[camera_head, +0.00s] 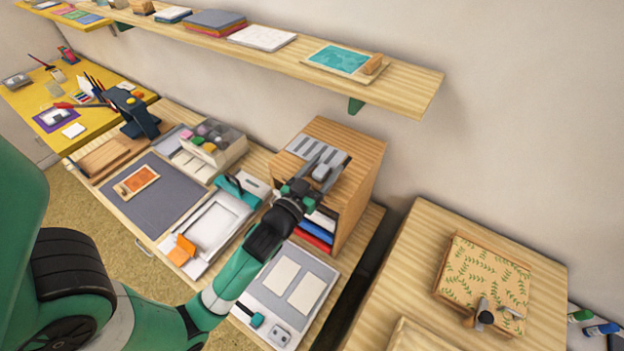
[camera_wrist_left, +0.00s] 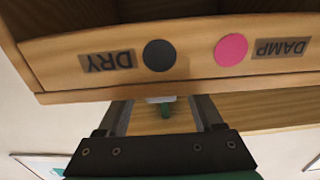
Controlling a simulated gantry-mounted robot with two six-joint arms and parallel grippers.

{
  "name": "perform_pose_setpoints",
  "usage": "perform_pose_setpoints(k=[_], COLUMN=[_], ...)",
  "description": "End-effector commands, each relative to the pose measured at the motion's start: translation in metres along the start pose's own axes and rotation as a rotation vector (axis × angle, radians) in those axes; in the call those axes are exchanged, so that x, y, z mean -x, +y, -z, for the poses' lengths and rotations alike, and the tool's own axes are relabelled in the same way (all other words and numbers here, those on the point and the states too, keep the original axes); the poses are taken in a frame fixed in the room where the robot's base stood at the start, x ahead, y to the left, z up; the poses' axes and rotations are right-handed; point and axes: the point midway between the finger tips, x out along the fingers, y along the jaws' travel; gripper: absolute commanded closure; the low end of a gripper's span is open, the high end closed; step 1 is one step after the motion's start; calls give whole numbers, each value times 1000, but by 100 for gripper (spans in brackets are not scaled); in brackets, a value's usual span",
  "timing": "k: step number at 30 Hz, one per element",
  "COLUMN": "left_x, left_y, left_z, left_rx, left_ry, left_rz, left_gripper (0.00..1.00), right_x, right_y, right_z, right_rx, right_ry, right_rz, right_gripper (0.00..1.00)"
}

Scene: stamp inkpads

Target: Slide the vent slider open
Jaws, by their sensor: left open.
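A wooden cabinet (camera_head: 361,165) stands against the wall, with a grey slatted vent (camera_head: 307,147) on its top. A grey block (camera_head: 323,172), which looks like the slider's knob, sits at the vent's near right side. My left gripper (camera_head: 312,188) is open at the cabinet's near upper edge, close beside this block; whether they touch is hard to tell. The left wrist view shows the two fingers below a wooden panel (camera_wrist_left: 195,57) with a black dot by DRY and a pink dot by DAMP, both labels inverted. A small grey piece (camera_wrist_left: 160,99) shows between the fingers. My right gripper is out of view.
Coloured folders (camera_head: 318,230) fill the cabinet's shelves under my gripper. A compartment box (camera_head: 221,153) stands to the left. A long wall shelf (camera_head: 420,90) runs above. A patterned box (camera_head: 484,275) lies on the right-hand table.

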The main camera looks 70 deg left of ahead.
Motion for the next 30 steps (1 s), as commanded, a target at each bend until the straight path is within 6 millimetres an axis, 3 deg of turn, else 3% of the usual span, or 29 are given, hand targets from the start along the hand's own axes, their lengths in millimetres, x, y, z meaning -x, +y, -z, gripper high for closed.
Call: perform_pose_setpoints(k=[6,12,17,30], left_x=[53,89,98,97], left_y=[1,1,0,0], left_z=[-3,-2,0,0], left_rx=[-2,-2,0,0], left_ry=[-3,-1,0,0], left_rz=[-4,-4,-1,0], left_gripper=[32,32,32,32], right_x=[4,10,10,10], right_y=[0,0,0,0], right_z=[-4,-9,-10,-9], right_rx=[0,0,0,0], right_ry=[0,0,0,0], right_rz=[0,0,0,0], right_gripper=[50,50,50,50])
